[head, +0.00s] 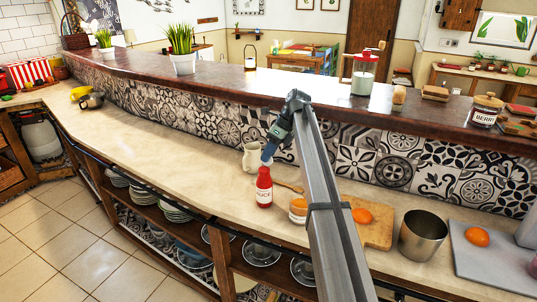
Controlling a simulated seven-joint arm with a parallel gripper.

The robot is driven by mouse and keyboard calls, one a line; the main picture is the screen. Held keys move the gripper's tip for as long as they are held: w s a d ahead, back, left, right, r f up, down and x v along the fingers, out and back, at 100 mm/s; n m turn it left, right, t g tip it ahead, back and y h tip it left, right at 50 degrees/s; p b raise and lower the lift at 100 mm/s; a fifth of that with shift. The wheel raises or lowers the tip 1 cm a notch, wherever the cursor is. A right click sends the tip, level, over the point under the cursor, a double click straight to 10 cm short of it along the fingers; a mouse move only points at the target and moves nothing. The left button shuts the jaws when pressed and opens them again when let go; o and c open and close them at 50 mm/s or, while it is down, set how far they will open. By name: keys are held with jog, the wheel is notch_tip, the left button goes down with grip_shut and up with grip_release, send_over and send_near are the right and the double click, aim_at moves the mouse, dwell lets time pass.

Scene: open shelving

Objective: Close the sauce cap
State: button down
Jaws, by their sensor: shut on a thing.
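The red sauce bottle (264,187) stands upright on the light counter, its white label facing me. My gripper (267,158) reaches down from above, right at the bottle's top. It is shut on the cap, at the top of the bottle. The fingers hide the cap, so I cannot tell whether it is seated on the neck or tilted.
A cream pitcher (252,158) stands close behind the bottle. A small jar (298,210) is to its right, near my arm. A cutting board (376,230) with an orange item, a metal cup (424,236) and a grey board (490,262) lie further right.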

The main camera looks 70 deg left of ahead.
jog(key=shift+s+d, duration=0.1)
jog(key=shift+d, duration=0.05)
jog(key=shift+s+d+n+t+y, duration=0.3)
jog(key=shift+d+t+y, duration=0.15)
jog(key=shift+t+y, duration=0.35)
jog(key=shift+s+d+r+n+t+y, duration=0.1)
jog(key=shift+s+d+n+t+y, duration=0.1)
jog(key=shift+t+y, duration=0.4)
jog(key=shift+s+d+n+t+y, duration=0.1)
jog(key=shift+s+d+t+y, duration=0.05)
jog(key=shift+t+y, duration=0.4)
jog(key=c, duration=1.2)
grip_release()
jog(key=shift+a, duration=0.1)
jog(key=shift+o, duration=0.2)
jog(key=shift+r, duration=0.15)
jog(key=v, duration=1.3)
jog(key=shift+d+r, duration=0.2)
jog(key=shift+d, duration=0.2)
